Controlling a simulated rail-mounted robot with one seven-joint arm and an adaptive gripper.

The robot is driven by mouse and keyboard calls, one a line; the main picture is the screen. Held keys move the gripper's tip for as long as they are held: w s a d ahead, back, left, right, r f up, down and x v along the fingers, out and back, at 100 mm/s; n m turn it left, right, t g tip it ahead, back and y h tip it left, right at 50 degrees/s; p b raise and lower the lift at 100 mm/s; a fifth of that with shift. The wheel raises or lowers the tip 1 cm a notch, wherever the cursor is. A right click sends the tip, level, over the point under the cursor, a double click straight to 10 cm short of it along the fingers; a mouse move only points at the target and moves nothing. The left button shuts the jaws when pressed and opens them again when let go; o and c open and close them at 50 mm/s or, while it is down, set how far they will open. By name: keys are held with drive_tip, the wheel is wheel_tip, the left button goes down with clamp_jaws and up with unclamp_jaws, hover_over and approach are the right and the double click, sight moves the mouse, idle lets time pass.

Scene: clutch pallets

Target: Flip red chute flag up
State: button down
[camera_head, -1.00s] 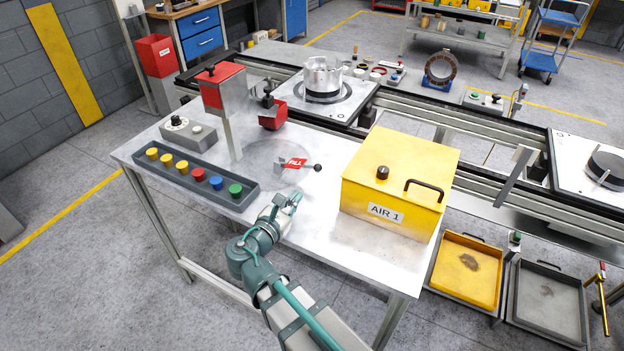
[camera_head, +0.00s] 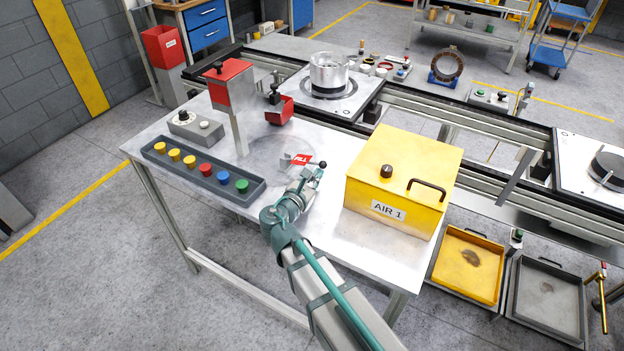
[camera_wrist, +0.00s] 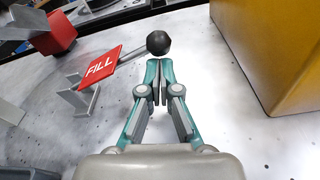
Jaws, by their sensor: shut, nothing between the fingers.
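The red flag (camera_head: 301,159) lettered "FILL" sits on a small grey bracket (camera_head: 286,160) on the metal table. It also shows in the wrist view (camera_wrist: 101,66), where a rod runs from it to a black ball knob (camera_wrist: 158,43). The flag and rod lie low, with the knob on the right in the head view (camera_head: 323,164). My gripper (camera_wrist: 158,65) is shut and empty, its fingertips just below the knob in the wrist view. I cannot tell whether they touch it. In the head view my gripper (camera_head: 316,175) is close to the knob's near side.
A yellow box (camera_head: 402,170) labelled "AIR 1" stands close to the right. A red-topped chute post (camera_head: 236,110), a red scoop (camera_head: 279,111) and a grey strip of coloured buttons (camera_head: 205,179) stand left.

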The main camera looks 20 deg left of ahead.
drive_tip(key=shift+w+r, duration=0.1)
idle(0.4)
drive_tip(key=r+p, duration=0.1)
drive_tip(key=r+n+p, duration=0.1)
drive_tip(key=p, duration=0.1)
drive_tip(key=shift+a+r+n+h, duration=0.2)
drive_tip(key=shift+n+h, duration=0.1)
drive_tip(key=w+a+r+p, duration=0.1)
drive_tip(key=a+r+p, duration=0.4)
drive_tip(key=a+r, duration=0.3)
drive_tip(key=shift+w+a+r+n, duration=0.3)
drive_tip(key=shift+w+a+n, duration=0.1)
drive_tip(key=shift+a, duration=0.35)
drive_tip(key=shift+a+r, duration=0.1)
drive_tip(key=shift+a, duration=0.1)
drive_tip(key=f+p+v, duration=0.1)
drive_tip(key=v, duration=0.9)
drive_tip(key=shift+a, duration=0.3)
